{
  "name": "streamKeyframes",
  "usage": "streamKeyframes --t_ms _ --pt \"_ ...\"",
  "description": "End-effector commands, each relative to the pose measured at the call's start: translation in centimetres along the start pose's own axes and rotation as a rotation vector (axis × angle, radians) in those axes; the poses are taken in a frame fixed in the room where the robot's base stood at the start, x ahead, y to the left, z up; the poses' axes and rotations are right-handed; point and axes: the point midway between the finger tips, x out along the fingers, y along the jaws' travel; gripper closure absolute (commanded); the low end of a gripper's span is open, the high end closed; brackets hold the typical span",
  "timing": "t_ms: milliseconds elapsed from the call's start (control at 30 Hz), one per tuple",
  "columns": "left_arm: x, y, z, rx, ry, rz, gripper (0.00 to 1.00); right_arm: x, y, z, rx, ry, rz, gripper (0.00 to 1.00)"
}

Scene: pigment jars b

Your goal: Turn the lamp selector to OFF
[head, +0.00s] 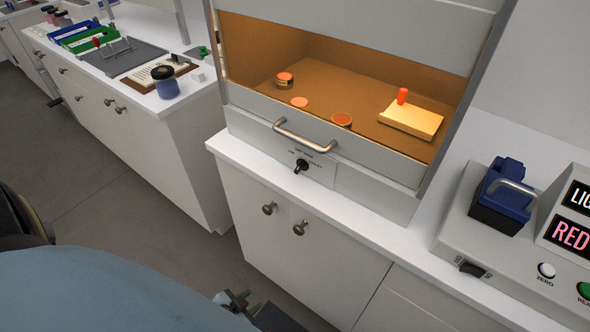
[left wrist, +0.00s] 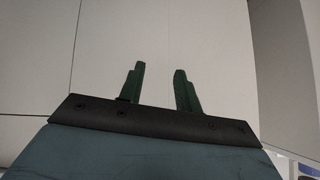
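The lamp selector (head: 301,167) is a small black knob on the light grey front panel of a hood, just below its metal handle. Small print surrounds the knob, but it is too small to read, and I cannot tell which mark the knob points to. My left gripper (head: 238,302) is at the bottom of the head view, low in front of the cabinet and well below the knob, not touching it. In the left wrist view its two green fingers (left wrist: 159,72) are apart with nothing between them, facing pale panels. My right gripper is not in view.
The hood's curved handle (head: 304,137) sticks out above the knob. Cabinet knobs (head: 299,228) project below the counter edge (head: 330,193). Orange-lit jars and a block (head: 411,120) are inside the hood. A grey instrument (head: 505,262) stands right. Open floor lies left.

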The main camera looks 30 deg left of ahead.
Motion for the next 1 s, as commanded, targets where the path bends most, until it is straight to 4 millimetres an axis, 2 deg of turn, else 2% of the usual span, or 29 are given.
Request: streamKeyframes --t_ms 33,100,200,300,400,500,633,767,1000 --pt "-0.9 -1.6 -4.0 0.017 0.104 -0.025 0.66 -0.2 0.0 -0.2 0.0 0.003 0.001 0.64" --pt "-2.5 -3.4 -9.2 0.041 0.241 -0.059 0.66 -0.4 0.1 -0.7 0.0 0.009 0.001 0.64" --pt "-5.6 -5.4 -15.9 0.076 0.42 -0.103 0.66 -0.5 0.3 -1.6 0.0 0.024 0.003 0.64" --pt "-8.8 -6.7 -21.3 0.105 0.566 -0.139 0.66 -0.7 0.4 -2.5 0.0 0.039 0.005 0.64" --pt "-11.6 -7.5 -24.9 0.126 0.67 -0.166 0.66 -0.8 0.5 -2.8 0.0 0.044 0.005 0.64" --pt "-13.3 -7.8 -27.0 0.138 0.732 -0.181 0.66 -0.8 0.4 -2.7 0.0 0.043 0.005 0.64" --pt "-13.9 -8.1 -28.3 0.142 0.764 -0.189 0.66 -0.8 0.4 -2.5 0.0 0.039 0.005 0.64" --pt "-12.9 -8.3 -29.4 0.143 0.767 -0.191 0.66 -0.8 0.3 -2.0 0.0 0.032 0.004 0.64" --pt "-9.6 -8.8 -32.5 0.142 0.765 -0.189 0.66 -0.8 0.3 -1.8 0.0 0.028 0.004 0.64"
